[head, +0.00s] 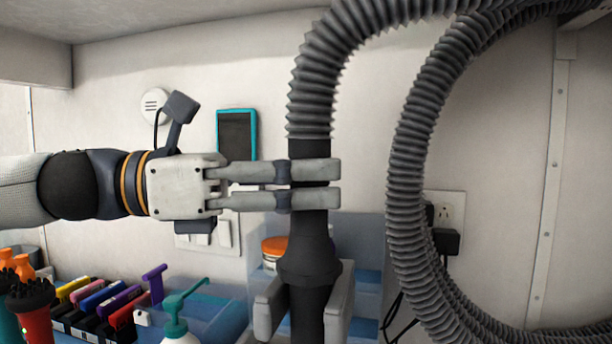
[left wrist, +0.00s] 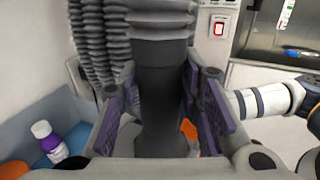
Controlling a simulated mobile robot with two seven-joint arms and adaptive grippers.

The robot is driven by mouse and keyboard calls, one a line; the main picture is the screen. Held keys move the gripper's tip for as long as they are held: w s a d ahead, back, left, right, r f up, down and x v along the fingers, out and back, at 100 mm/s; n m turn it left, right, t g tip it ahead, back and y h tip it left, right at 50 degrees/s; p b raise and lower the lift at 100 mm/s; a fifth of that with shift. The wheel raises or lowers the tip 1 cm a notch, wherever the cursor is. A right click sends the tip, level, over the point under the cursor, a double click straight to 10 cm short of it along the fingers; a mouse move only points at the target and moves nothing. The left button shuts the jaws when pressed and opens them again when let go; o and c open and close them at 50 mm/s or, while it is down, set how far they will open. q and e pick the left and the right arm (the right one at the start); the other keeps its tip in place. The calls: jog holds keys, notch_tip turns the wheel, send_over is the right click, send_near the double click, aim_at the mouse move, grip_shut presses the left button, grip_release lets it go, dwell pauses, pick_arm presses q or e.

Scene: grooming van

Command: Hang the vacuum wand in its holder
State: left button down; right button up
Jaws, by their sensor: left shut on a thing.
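The vacuum wand (head: 308,258) is a black tube, upright, with a ribbed grey hose (head: 318,85) rising from its top. My left gripper (head: 314,184) comes in from the left and is shut on the wand just below the hose. In the left wrist view the wand (left wrist: 163,90) stands between the purple-padded fingers. The holder (head: 341,305) is a pale grey two-pronged fork, low in the head view. The wand's tube passes between its prongs, with the wider collar just above them; I cannot tell whether they touch. My right gripper does not show.
The hose loops down on the right (head: 408,170) beside a wall outlet (head: 445,208). Lower left are a teal pump bottle (head: 176,325) and several coloured tools. A teal-framed device (head: 237,135) hangs on the wall. Part of my right arm shows in the left wrist view.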

pick_arm(q)
jog(key=shift+f, duration=0.5)
jog(key=c, duration=1.1)
grip_release()
jog(key=shift+o, duration=0.5)
jog(key=shift+f, duration=0.1)
jog(key=o, duration=0.6)
jog(key=shift+a, duration=0.1)
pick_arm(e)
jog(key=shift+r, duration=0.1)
pick_arm(q)
jog(key=shift+s+a+r+p, duration=0.1)
jog(key=shift+a+r+p, duration=0.15)
jog(key=shift+a, duration=0.25)
jog(key=a+p, duration=0.2)
jog(key=a, duration=0.6)
jog(key=shift+s+a+f+p, duration=0.2)
jog(key=shift+s+a+p, duration=0.1)
jog(key=shift+a, duration=0.1)
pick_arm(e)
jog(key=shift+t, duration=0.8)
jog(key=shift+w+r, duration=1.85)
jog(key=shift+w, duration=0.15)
